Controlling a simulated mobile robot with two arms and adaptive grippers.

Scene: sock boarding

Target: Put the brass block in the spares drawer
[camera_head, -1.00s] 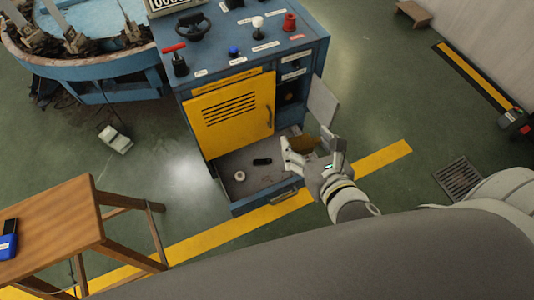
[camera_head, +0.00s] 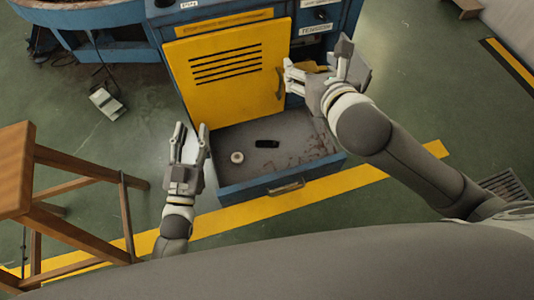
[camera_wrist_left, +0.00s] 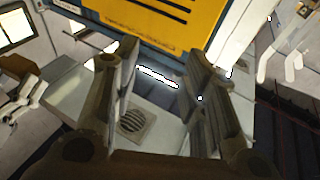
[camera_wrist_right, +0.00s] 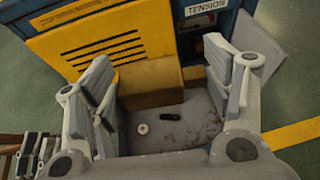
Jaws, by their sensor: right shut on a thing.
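The brass block (camera_wrist_right: 150,83) is a brownish box between the fingers of my right gripper in the right wrist view. In the head view only a small part of it (camera_head: 312,67) shows. My right gripper (camera_head: 317,60) is shut on it, raised beside the right edge of the yellow door. The open drawer (camera_head: 238,190) at the cabinet's foot holds a white ring (camera_head: 237,157) and a small black object (camera_head: 267,143). The drawer is below the block, toward me. My left gripper (camera_head: 190,130) is open and empty by the drawer's left side.
The yellow door (camera_head: 225,70) of the blue cabinet is shut, above and behind the drawer. A small grey door (camera_wrist_right: 257,48) stands open at the cabinet's right. A wooden stool or table (camera_head: 15,170) stands at left. The drawer floor is mostly bare.

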